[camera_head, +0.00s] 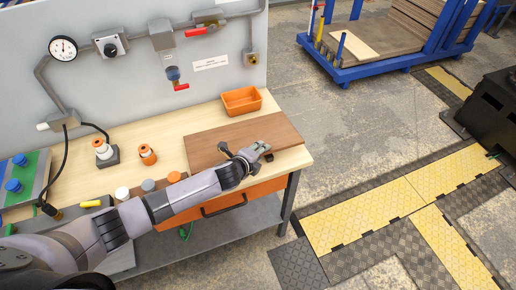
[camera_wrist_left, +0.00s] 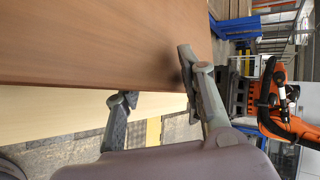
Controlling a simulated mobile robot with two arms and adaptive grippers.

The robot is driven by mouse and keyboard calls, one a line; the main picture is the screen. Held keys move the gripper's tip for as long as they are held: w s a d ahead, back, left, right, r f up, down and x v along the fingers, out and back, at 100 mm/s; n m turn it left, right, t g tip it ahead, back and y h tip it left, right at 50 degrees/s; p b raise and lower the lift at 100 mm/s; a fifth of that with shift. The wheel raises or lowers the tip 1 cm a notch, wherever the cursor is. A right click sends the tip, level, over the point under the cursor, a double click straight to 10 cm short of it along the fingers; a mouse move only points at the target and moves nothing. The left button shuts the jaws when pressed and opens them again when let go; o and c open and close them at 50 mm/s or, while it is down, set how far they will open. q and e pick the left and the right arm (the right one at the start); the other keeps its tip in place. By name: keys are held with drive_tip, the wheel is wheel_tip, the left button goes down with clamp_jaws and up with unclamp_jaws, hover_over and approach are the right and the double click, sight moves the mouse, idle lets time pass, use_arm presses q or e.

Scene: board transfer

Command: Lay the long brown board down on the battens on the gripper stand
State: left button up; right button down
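The long brown board (camera_head: 232,140) lies flat on the light wooden workbench (camera_head: 152,186), close to its front right corner. My left gripper (camera_head: 258,150) is at the board's front edge near its right end and hides a small part of it. In the left wrist view the board (camera_wrist_left: 95,40) fills the upper left. The two fingers of my left gripper (camera_wrist_left: 157,92) stand apart there, one overlapping the board near its end, the other beside its edge. I see no clear grip. My right gripper is not in view. I cannot make out the battens or gripper stand.
An orange bin (camera_head: 241,101) stands behind the board. Orange-topped items (camera_head: 147,154) and several round pieces are to its left. A blue cart (camera_head: 372,68) with boards is at the back right. Yellow and black floor mats (camera_head: 365,215) lie right of the bench.

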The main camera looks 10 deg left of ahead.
use_arm(q)
drive_tip(key=shift+r+g+y+p, duration=0.35)
drive_tip(key=shift+g+p, duration=0.25)
drive_tip(key=shift+p, duration=1.05)
drive_tip(key=shift+w+a, duration=0.1)
drive_tip(key=shift+g, duration=0.6)
drive_tip(key=shift+r+g+y, duration=0.1)
drive_tip(key=shift+g+y, duration=0.25)
drive_tip(key=shift+g, duration=0.65)
drive_tip(key=shift+s+g, duration=0.3)
drive_tip(key=shift+g, duration=0.1)
drive_tip(key=shift+s, duration=0.1)
drive_tip(key=shift+s+a+r, duration=0.15)
drive_tip(key=shift+s+r, duration=0.05)
drive_tip(key=shift+s, duration=0.3)
drive_tip(key=shift+s+a+r, duration=0.15)
drive_tip(key=shift+s+a, duration=0.05)
drive_tip(key=shift+s, duration=0.25)
drive_tip(key=shift+s+a+r, duration=0.15)
drive_tip(key=shift+s+r, duration=0.05)
drive_tip(key=shift+s, duration=0.3)
drive_tip(key=shift+o, duration=0.2)
